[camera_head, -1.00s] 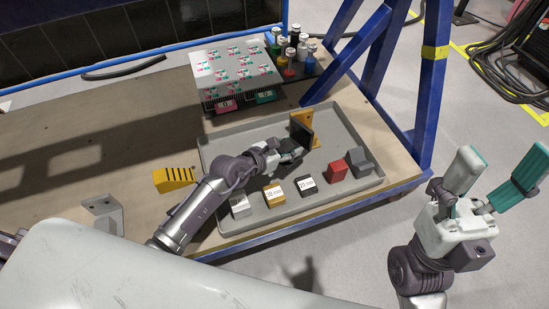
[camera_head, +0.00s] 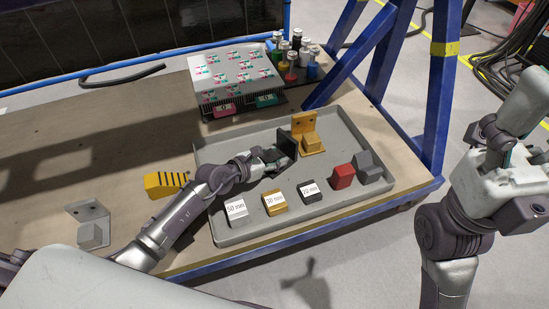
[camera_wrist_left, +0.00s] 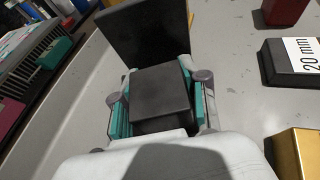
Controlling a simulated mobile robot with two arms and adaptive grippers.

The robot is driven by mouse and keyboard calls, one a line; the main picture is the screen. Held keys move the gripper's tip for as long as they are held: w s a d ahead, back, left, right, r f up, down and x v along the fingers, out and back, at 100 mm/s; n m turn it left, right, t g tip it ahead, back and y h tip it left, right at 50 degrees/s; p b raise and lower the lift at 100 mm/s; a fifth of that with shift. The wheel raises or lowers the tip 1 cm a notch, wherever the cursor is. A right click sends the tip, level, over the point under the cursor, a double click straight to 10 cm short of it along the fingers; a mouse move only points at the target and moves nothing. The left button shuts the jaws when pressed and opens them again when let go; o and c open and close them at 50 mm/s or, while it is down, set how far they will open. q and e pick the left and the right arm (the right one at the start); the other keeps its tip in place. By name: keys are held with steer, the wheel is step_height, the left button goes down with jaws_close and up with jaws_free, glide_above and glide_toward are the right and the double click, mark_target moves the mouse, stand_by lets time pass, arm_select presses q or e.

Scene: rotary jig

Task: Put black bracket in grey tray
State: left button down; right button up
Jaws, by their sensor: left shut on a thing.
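The black bracket (camera_head: 288,143) has an upright plate and a block-shaped part. In the left wrist view the bracket (camera_wrist_left: 145,38) shows its plate beyond my fingers and its block part between them. My left gripper (camera_head: 280,159) is shut on this block part, over the grey tray (camera_head: 345,138). I cannot tell whether the bracket touches the tray floor. My right gripper (camera_head: 510,125) is at the right edge of the head view, away from the tray and partly cut off. Its finger opening is unclear.
In the tray are an orange bracket (camera_head: 303,123) with a gold block (camera_head: 311,141), several labelled blocks (camera_head: 275,202), a red block (camera_head: 343,176) and a dark grey block (camera_head: 369,166). Bottles stand behind.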

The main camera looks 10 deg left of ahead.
arm_select(q)
steer(key=shift+f, duration=0.1)
steer(key=c, duration=0.6)
jaws_free()
